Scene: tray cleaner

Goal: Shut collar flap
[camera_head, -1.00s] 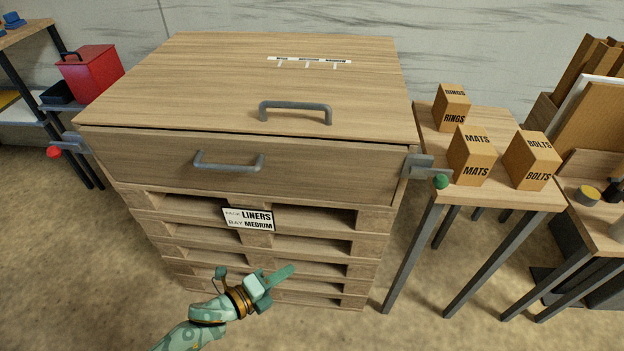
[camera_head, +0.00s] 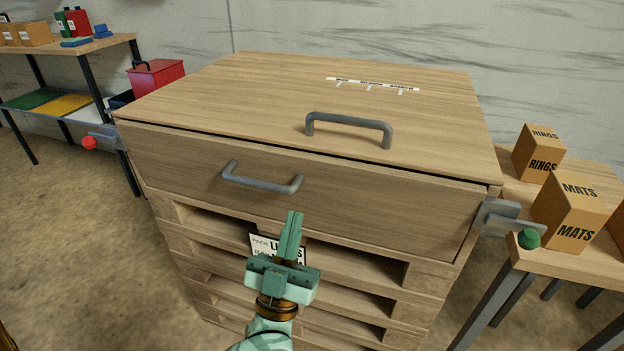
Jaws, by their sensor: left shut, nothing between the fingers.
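The wooden collar box sits on a stack of pallets. Its front flap (camera_head: 370,202) stands upright against the box front, with a grey handle (camera_head: 262,180) on it. A dark gap shows along its top edge under the lid (camera_head: 250,85), which lies flat and has its own grey handle (camera_head: 348,127). A latch with a red knob (camera_head: 90,143) is at the left corner, and one with a green knob (camera_head: 529,239) at the right. My left gripper (camera_head: 292,238) is shut and empty, in front of the label below the flap. My right gripper is out of view.
A side table with boxes marked RINGS (camera_head: 538,153) and MATS (camera_head: 570,212) stands close on the right. A shelf (camera_head: 70,55) and a red bin (camera_head: 157,76) are at the left back. The pallets (camera_head: 350,305) lie below the flap. The floor at left is clear.

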